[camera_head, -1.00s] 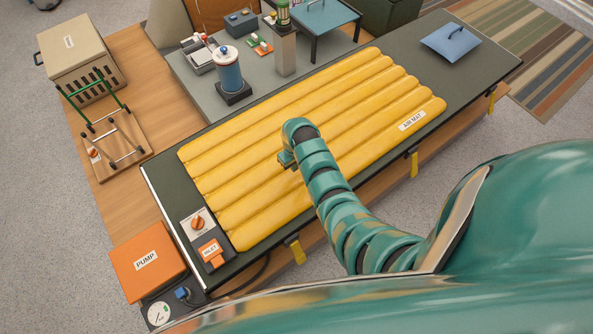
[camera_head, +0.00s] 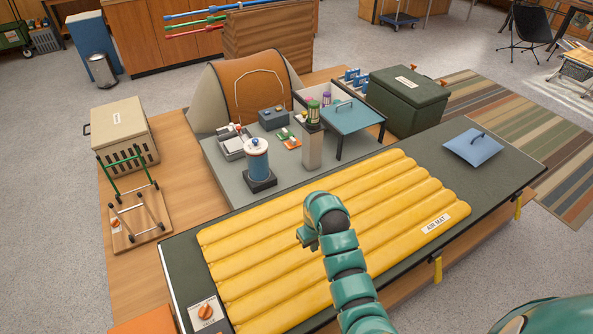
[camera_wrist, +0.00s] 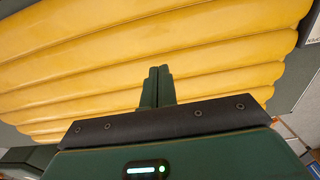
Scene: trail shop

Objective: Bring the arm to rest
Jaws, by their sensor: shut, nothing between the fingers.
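My gripper (camera_head: 308,237) is at the end of my teal segmented arm, above the middle of the yellow air mat (camera_head: 262,262). In the wrist view its two dark green fingers (camera_wrist: 158,86) are together with nothing between them. The yellow mat (camera_wrist: 80,70) fills most of that view beyond the fingertips. In the head view the arm comes up from the lower right and hides part of the mat. The height of the gripper over the mat is hard to tell.
An orange knob (camera_head: 205,311) sits at the mat's near left corner. A blue pad (camera_head: 472,148) lies at the table's right end. Behind the mat stand a blue lantern-like cylinder (camera_head: 256,160), a grey post (camera_head: 312,150) and a teal-topped stand (camera_head: 345,116). A green-framed rack (camera_head: 130,185) stands at left.

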